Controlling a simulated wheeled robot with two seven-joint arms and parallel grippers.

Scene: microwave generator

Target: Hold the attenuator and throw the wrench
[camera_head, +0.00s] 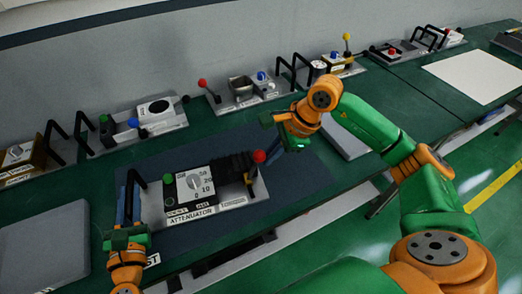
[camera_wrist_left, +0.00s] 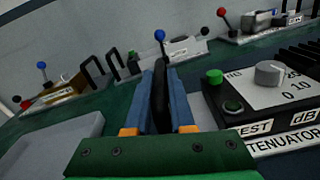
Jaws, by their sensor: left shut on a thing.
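The attenuator (camera_head: 203,192) is a grey-based box with a dial, a green button, black fins and a front label. It sits on the dark mat in the head view; its dial face (camera_wrist_left: 270,85) fills the right of the left wrist view. A lever with a red ball (camera_head: 259,156) stands at its right end. My left gripper (camera_head: 128,200) is shut on the black handle (camera_wrist_left: 160,95) at the attenuator's left end, the handle between its blue fingers. My right gripper (camera_head: 280,136) is above and right of the red ball, apart from it; its fingers are unclear. I see no wrench.
Several other devices with handles and coloured knobs line the wall, including one with a red-ball lever (camera_head: 240,92). A grey plate (camera_head: 45,248) lies at the left, and another (camera_head: 348,140) behind my right arm. The dark mat (camera_head: 300,178) has bare room to the right.

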